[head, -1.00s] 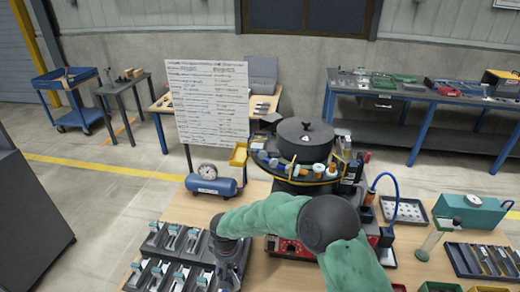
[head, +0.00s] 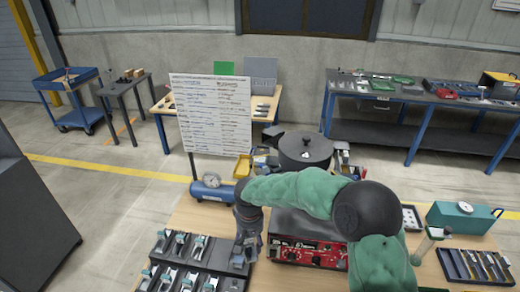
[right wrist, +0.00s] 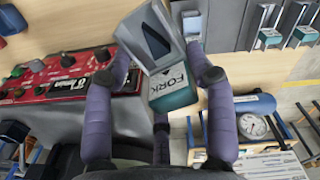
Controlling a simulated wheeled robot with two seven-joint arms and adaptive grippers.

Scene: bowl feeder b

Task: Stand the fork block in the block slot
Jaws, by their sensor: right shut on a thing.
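The fork block is a grey, hollow-topped piece with a teal base marked FORK (right wrist: 175,88). It shows between the purple fingers of my right gripper (right wrist: 165,92) in the right wrist view. My right gripper is shut on it. In the head view my right gripper (head: 247,240) points down at the right end of the dark block rack (head: 212,256), and the arm hides part of the bench. The rack holds several grey-and-teal blocks; it also shows at the top right of the wrist view (right wrist: 232,25). I cannot tell which slot is the block slot. My left gripper is out of view.
Right of the gripper stands the red control panel (head: 295,252) of the feeder with its dark bowl (head: 304,152). A blue tank with gauge (head: 212,188) lies behind the rack. A white text board (head: 212,115) stands behind. A teal box (head: 462,217) is at right.

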